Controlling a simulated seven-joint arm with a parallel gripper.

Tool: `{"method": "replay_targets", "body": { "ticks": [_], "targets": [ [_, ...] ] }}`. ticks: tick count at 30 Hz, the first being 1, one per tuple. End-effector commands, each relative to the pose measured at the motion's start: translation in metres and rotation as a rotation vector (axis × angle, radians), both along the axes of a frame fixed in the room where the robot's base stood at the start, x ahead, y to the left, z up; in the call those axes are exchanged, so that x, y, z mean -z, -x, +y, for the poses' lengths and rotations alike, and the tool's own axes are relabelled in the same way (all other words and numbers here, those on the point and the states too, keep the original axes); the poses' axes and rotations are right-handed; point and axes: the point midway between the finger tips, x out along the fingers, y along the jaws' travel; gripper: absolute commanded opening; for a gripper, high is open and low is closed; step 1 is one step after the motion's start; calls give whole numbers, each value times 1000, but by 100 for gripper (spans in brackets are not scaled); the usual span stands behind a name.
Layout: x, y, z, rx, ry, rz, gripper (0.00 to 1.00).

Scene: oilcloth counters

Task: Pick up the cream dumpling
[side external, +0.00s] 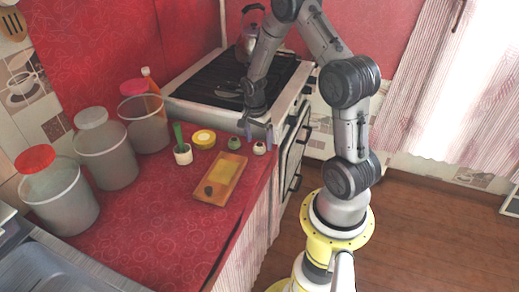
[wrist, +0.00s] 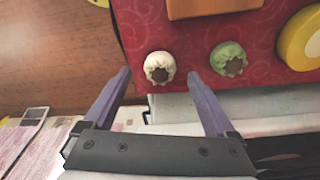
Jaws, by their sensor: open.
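The cream dumpling (side external: 259,148) is a small pleated ball with a dark brown centre, sitting on the red oilcloth near the counter's edge by the stove. In the wrist view the cream dumpling (wrist: 158,60) appears between the tips of my fingers, nearer the left one. My gripper (side external: 259,136) is open and empty, pointing down close to the dumpling; its two purple-grey fingers also frame it in the wrist view (wrist: 158,74). I cannot tell how far above the cloth the fingertips are.
A green dumpling (side external: 234,143) sits just left of the cream one. A wooden board (side external: 231,168), a yellow round tin (side external: 204,138) and a white cup (side external: 182,154) with a green item are nearby. Large jars (side external: 105,157) line the left; the stove (side external: 202,112) stands behind.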

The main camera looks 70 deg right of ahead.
Motion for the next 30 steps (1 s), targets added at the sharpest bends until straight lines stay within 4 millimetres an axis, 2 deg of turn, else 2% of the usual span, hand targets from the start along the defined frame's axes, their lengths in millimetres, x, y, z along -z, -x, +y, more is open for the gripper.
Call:
{"method": "replay_targets", "body": {
  "ticks": [3,6,13,14,21,22,30],
  "targets": [
    [16,1,-1,0,-1,2,91],
    [23,1,-2,1,-1,2,91],
    [24,0,-3,1,0,-1,91],
    [24,0,-3,1,0,-1,89],
    [24,0,-3,1,0,-1,46],
    [24,0,-3,0,0,-1,42],
    [24,0,-3,0,0,-1,42]
  ]
}}
